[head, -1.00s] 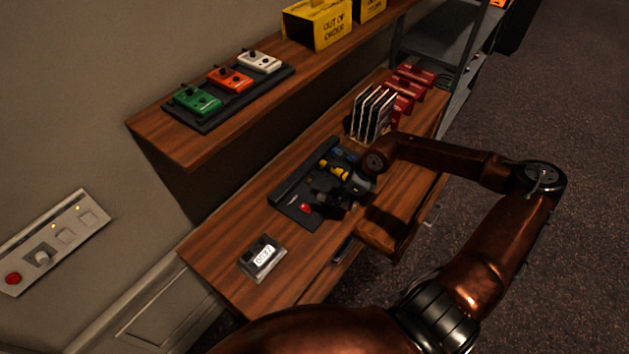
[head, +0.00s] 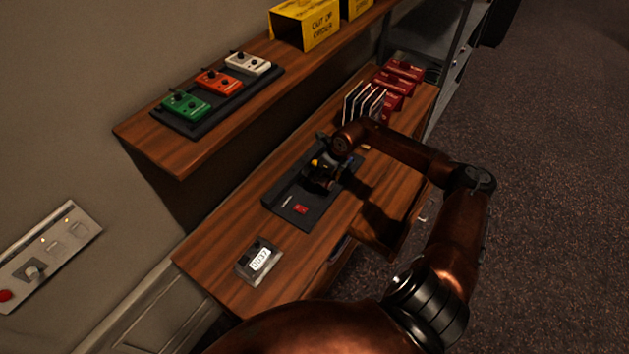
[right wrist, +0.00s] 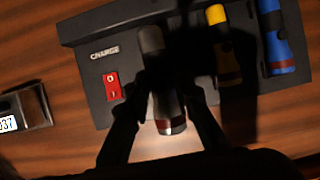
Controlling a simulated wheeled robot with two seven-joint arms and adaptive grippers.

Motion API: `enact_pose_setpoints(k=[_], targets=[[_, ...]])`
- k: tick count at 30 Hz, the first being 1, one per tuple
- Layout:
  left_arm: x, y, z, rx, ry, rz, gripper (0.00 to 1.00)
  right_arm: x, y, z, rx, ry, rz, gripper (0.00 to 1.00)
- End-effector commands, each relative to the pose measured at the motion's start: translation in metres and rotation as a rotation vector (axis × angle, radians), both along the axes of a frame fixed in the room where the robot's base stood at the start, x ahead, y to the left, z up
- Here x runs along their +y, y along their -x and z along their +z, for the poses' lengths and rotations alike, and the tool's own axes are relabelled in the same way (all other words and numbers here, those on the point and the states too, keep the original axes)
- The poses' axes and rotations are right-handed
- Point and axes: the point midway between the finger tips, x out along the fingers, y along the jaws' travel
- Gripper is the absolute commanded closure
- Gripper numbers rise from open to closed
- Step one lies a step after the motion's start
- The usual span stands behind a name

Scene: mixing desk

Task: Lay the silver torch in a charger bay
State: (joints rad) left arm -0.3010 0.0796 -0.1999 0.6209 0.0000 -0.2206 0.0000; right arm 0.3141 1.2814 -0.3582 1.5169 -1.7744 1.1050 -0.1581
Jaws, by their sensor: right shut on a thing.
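The silver torch (right wrist: 164,102) looks dark grey in shadow in the right wrist view, with a red band and a bright lens at its lower end. My right gripper (right wrist: 168,92) is shut on it, a finger on each side. The torch lies lengthwise over the black charger (right wrist: 84,76), between the red switch and the yellow torch; whether it touches the bay floor I cannot tell. In the head view my right gripper (head: 322,178) is over the charger (head: 290,208) and hides most of the torch. My left gripper is not in view.
A yellow torch (right wrist: 219,40) and a blue torch (right wrist: 279,40) lie in bays to the right. The red switch (right wrist: 112,86) is left of the held torch. A small display box (head: 259,260) stands on the near desk. White upright plates (head: 362,104) stand beyond the charger.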

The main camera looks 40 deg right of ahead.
Motion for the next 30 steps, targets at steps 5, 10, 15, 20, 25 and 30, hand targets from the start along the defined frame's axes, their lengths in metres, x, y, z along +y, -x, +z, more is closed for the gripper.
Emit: enact_pose_setpoints(k=[5, 10, 15, 20, 25, 30], targets=[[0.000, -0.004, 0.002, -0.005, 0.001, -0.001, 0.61, -0.003, -0.022, -0.024, -0.003, -0.004, -0.002, 1.00], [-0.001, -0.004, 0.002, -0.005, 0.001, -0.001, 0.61, -0.006, -0.028, -0.033, -0.003, -0.001, 0.000, 1.00], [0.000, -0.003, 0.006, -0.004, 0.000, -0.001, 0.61, -0.005, -0.032, -0.050, 0.001, -0.003, 0.000, 1.00], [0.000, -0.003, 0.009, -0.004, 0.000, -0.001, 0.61, -0.006, -0.032, -0.067, -0.003, -0.002, 0.000, 1.00], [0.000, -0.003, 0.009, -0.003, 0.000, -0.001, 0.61, -0.007, -0.032, -0.069, -0.002, 0.001, 0.001, 1.00], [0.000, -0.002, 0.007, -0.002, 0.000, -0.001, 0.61, -0.007, -0.032, -0.071, -0.001, 0.000, 0.001, 0.77]])
